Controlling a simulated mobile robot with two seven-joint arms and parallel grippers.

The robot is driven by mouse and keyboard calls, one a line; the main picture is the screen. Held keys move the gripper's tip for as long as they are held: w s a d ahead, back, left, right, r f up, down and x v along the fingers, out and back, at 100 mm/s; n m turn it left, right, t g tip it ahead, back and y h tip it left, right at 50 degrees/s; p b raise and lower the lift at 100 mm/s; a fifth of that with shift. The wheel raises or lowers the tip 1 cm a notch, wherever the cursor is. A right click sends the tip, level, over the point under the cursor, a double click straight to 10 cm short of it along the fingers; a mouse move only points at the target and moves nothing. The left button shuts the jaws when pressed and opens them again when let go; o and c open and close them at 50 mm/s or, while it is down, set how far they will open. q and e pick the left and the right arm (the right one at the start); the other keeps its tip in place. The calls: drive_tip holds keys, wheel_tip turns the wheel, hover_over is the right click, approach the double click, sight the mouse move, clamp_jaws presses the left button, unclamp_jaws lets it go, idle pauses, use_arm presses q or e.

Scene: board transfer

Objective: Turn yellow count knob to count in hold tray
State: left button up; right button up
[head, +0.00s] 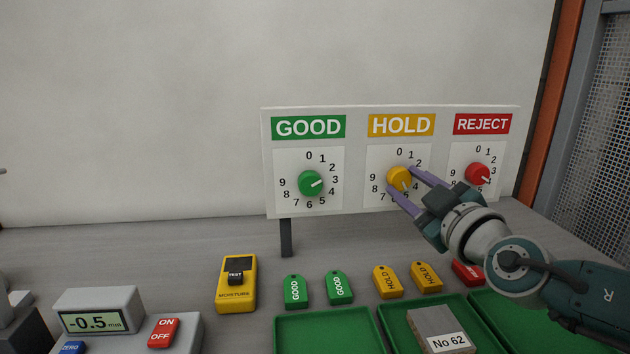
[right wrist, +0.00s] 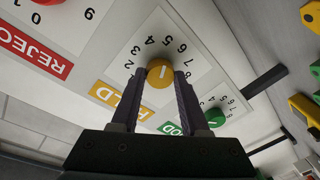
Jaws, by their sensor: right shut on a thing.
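The yellow HOLD knob (head: 398,176) sits on its numbered dial on the white panel. My right gripper (head: 402,180) is shut on it, one finger on each side. In the right wrist view the yellow knob (right wrist: 160,72) shows between the fingertips (right wrist: 166,80), its white mark pointing near 5. In the head view the mark points down and right, and a finger hides nearby digits. The middle green tray (head: 396,322), below the HOLD dial, holds a grey-brown board labelled No 62 (head: 428,319); its front is cut off. My left gripper is out of view.
The green GOOD knob (head: 310,184) points near 3, and the red REJECT knob (head: 477,173) points near 4. GOOD tags (head: 295,290), HOLD tags (head: 386,282) and a yellow moisture meter (head: 236,291) lie on the table. The left tray (head: 335,335) looks empty.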

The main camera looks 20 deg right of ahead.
clamp_jaws()
